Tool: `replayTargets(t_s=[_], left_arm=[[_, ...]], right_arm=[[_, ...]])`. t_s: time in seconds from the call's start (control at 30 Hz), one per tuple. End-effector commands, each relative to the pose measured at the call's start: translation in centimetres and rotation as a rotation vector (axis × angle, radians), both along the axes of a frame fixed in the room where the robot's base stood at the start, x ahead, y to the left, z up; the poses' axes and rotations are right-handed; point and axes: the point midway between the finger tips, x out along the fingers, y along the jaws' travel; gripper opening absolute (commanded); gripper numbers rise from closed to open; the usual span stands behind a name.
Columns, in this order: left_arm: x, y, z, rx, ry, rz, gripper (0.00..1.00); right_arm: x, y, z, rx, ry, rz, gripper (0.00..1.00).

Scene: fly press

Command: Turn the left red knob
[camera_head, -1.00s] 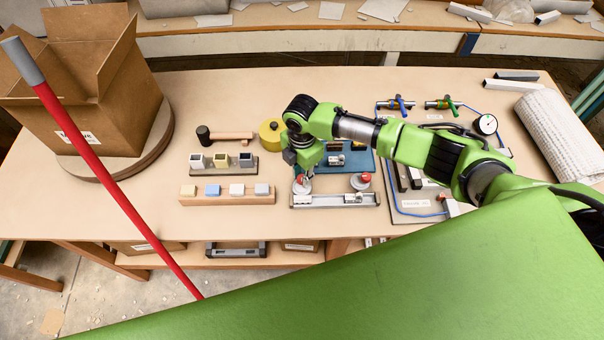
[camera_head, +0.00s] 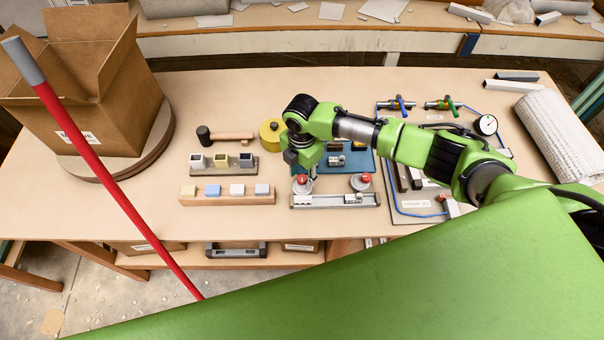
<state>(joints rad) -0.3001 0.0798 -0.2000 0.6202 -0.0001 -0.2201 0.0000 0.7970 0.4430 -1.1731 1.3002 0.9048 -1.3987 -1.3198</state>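The left red knob (camera_head: 302,179) sits on a round grey base at the left end of a silver rail-like fixture (camera_head: 335,201). A second red knob (camera_head: 364,179) sits on a similar base at the right end. My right gripper (camera_head: 303,171) points down just behind and above the left knob. Its fingers are small and partly hidden by the wrist, so I cannot tell their opening or whether they touch the knob. My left gripper is not in view.
A wooden block strip (camera_head: 228,199) and a row of small cups (camera_head: 222,161) stand left of the fixture. A mallet (camera_head: 225,136) and yellow round object (camera_head: 271,134) lie behind. A panel with valves and a gauge (camera_head: 486,124) is at right. A cardboard box (camera_head: 85,75) stands at left.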

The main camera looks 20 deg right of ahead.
Motion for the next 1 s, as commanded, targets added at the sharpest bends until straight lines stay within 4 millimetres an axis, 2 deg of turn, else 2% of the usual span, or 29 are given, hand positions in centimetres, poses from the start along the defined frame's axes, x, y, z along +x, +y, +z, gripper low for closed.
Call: replayTargets(t_s=[0.2, 0.33, 0.7, 0.83, 1.0], left_arm=[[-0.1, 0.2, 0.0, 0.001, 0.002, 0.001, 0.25], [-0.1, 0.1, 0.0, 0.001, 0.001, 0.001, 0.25], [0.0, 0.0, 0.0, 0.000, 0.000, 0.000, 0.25], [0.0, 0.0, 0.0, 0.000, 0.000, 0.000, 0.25], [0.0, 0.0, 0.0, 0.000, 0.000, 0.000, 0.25]], right_arm=[[-0.1, 0.0, 0.0, -0.001, 0.002, -0.001, 0.37], [0.0, 0.0, 1.1, 0.000, 0.001, -0.001, 0.37], [0.0, 0.0, 8.6, 0.000, -0.002, 0.000, 0.37], [0.0, 0.0, 10.6, 0.000, -0.001, 0.001, 0.37], [-0.1, 0.0, 11.8, 0.000, 0.001, 0.000, 0.37]])
